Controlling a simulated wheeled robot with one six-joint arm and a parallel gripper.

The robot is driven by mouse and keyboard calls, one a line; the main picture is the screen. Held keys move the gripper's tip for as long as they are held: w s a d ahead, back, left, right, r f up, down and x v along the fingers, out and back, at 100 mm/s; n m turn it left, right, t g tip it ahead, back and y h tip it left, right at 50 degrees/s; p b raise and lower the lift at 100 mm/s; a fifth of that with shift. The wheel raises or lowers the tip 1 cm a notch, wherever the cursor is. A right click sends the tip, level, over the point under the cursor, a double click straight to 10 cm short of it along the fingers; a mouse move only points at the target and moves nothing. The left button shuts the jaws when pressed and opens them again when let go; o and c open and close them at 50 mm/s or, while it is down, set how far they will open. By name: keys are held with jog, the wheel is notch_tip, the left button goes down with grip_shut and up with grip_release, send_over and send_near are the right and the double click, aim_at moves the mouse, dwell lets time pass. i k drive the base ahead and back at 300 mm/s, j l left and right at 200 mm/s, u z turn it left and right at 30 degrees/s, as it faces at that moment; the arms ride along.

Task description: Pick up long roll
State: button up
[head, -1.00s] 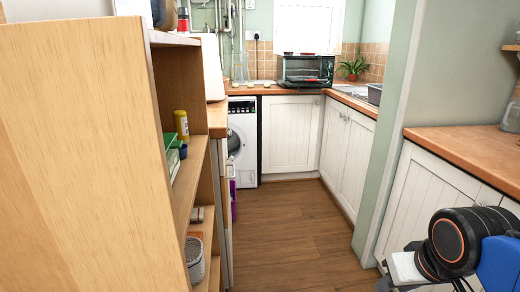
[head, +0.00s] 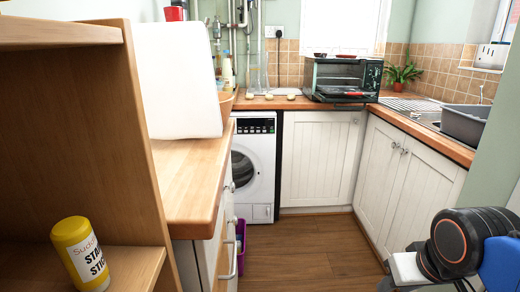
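I cannot make out a long roll for certain. Several small pale, roundish items (head: 268,96) lie on the back counter, left of the black toaster oven (head: 343,78); they may be bread rolls, but they are too small to tell their shape. Part of my arm shows at the lower right. My gripper's fingers are not in view.
A wooden shelf (head: 85,130) with a yellow glue-stick tub (head: 80,253) stands close on the left. A wooden counter (head: 190,195) with a large white box-like object (head: 178,80) follows it. A washing machine (head: 254,165) is at the back. Wooden floor (head: 310,245) is clear ahead.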

aim_at(291, 96)
jog(key=i, duration=0.55)
jog(key=i+l+u, duration=0.1)
jog(key=i, duration=0.45)
jog(key=i+l, duration=0.15)
jog(key=i, duration=0.45)
jog(key=i+l+u, duration=0.45)
jog(key=i, duration=0.3)
